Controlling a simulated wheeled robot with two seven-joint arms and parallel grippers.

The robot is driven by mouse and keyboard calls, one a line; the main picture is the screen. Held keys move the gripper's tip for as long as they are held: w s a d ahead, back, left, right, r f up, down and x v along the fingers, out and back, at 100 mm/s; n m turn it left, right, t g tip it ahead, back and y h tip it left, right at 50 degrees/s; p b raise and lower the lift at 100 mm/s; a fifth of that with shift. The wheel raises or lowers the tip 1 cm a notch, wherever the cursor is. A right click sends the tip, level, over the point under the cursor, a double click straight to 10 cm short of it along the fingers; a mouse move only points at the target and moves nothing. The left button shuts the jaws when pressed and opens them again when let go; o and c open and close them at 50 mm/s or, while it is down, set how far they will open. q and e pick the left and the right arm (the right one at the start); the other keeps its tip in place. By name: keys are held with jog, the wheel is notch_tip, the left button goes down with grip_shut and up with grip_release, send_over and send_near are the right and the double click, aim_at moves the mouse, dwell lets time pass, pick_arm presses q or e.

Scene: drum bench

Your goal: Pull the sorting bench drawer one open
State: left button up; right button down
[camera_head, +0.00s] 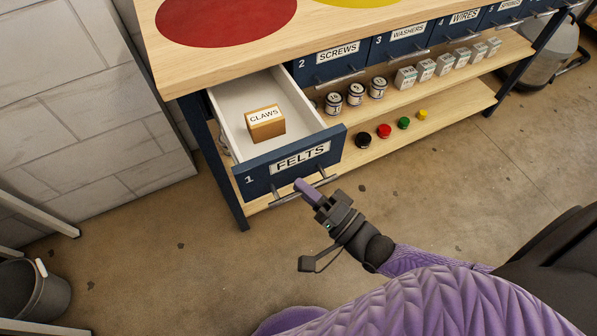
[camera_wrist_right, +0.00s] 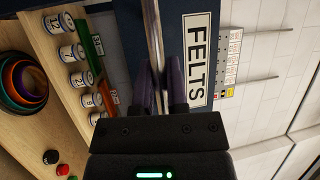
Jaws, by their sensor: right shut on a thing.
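The sorting bench drawer one (camera_head: 291,163) is a blue-fronted drawer with a white interior, labelled "1" and "FELTS". It stands pulled out from the bench at the left end. Its bar handle (camera_head: 290,194) runs along the lower front. My right gripper (camera_head: 303,187) is shut on this handle. In the right wrist view the gripper fingers (camera_wrist_right: 163,88) close on either side of the metal handle bar (camera_wrist_right: 155,45), beside the FELTS label (camera_wrist_right: 196,60). A small tan box labelled "CLAWS" (camera_head: 266,124) sits inside the drawer. My left gripper is not in view.
Shut drawers labelled SCREWS (camera_head: 334,64) and WASHERS (camera_head: 405,43) are to the right. Jars (camera_head: 356,93) and small boxes (camera_head: 426,69) stand on the shelf below. A grey bucket (camera_head: 30,292) is at lower left. The floor before the drawer is clear.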

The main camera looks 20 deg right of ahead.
jog(key=shift+s, duration=0.4)
jog(key=c, duration=0.7)
grip_release()
jog(key=shift+c, duration=0.2)
jog(key=shift+o, duration=0.5)
jog(key=v, duration=1)
